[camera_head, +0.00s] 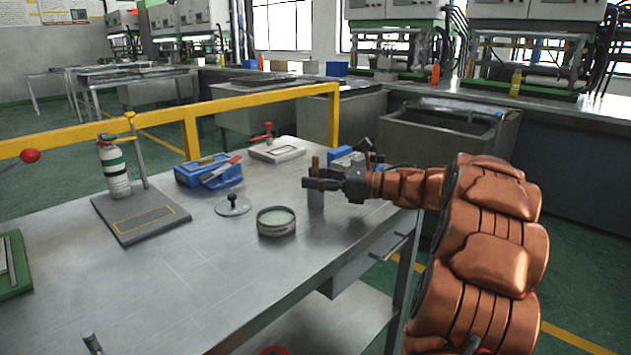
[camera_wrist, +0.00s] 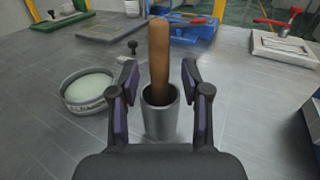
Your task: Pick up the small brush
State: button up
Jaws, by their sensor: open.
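A wooden handle, which I take to be the small brush (camera_wrist: 159,55), stands upright in a grey metal cup (camera_wrist: 161,122); its lower end is hidden inside. The brown handle also shows in the head view (camera_head: 316,163), with the cup (camera_head: 316,199) below it on the metal table (camera_head: 190,285). My gripper (camera_head: 311,184) is at the handle, just above the cup. In the wrist view my gripper (camera_wrist: 161,75) is open, with one finger on each side of the handle and visible gaps between.
A round tin with pale contents (camera_head: 276,231) stands left of the cup. A black-knobbed disc (camera_head: 233,208), a blue tray (camera_head: 208,173) and a red-handled frame (camera_head: 277,151) lie farther back. A blue box (camera_head: 341,153) is close behind my gripper.

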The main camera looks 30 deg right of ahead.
grip_shut()
dwell(0.3)
jog(key=shift+r, duration=0.1)
